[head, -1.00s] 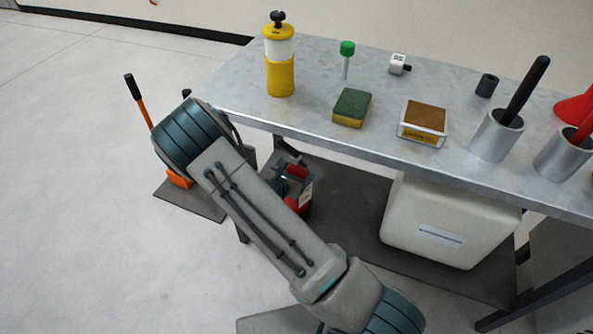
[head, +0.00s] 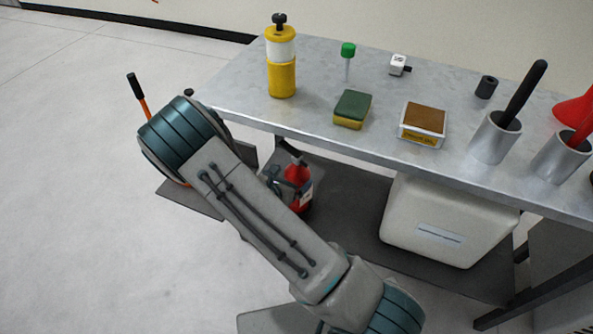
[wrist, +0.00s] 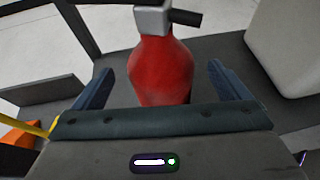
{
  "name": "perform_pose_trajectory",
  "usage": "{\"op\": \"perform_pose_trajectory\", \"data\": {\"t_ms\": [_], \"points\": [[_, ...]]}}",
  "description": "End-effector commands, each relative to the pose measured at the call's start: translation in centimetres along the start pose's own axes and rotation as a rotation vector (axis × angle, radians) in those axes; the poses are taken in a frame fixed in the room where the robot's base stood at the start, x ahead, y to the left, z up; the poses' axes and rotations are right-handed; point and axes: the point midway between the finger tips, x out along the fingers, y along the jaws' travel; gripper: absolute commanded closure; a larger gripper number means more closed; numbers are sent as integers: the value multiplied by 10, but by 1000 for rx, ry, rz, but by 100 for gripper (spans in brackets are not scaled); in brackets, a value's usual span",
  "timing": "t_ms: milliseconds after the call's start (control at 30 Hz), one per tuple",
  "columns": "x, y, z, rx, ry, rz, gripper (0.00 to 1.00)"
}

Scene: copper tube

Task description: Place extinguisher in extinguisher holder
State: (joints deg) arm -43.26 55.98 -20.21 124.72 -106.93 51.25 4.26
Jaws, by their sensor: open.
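A red fire extinguisher (head: 297,180) with a dark top stands on the dark lower shelf under the metal table, partly hidden behind my arm in the head view. In the wrist view the extinguisher (wrist: 161,70) is upright in the middle, with a grey valve and black lever. My gripper (wrist: 155,80) is open, one blue finger to each side of the red body, with gaps on both sides. In the head view my gripper is mostly hidden by my arm. I cannot make out an extinguisher holder for certain.
A white bin (head: 437,222) stands on the lower shelf (head: 345,205) to the right. The metal tabletop (head: 310,75) above holds a yellow torch cylinder (head: 281,75), a sponge (head: 352,109), a flux box (head: 423,122) and metal cups. A black-and-orange handled tool (head: 138,95) stands left of the table.

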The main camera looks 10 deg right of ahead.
Motion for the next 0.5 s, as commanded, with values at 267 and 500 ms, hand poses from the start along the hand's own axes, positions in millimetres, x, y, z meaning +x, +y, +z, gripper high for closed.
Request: {"op": "perform_pose_trajectory", "data": {"t_ms": [267, 500], "points": [[-57, 1, 2, -3, 1, 3, 5], [-74, 0, 0, -1, 1, 0, 5]]}}
